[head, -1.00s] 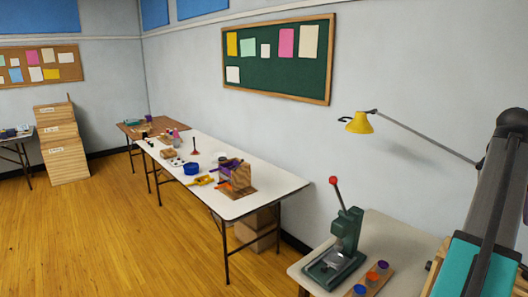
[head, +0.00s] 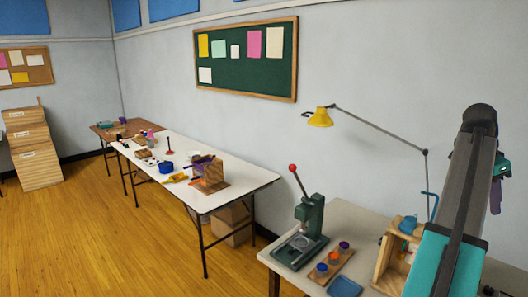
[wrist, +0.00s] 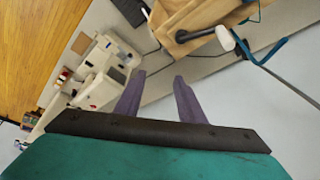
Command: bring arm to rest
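My arm (head: 462,215) rises at the right of the head view, with a dark link and a teal link. My gripper (wrist: 156,92) shows in the wrist view with two purple fingers spread apart and nothing between them. In the head view only a small purple part of it (head: 495,197) shows behind the arm at the right edge. The fingers hang over the bench area in the wrist view and hold nothing.
A bench (head: 355,222) carries a green press (head: 308,228), a block with coloured cups (head: 330,266) and a wooden frame (head: 395,255) close to my arm. A yellow lamp (head: 319,118) reaches over it. A white table (head: 235,172) stands farther left. The wooden floor (head: 80,235) is open.

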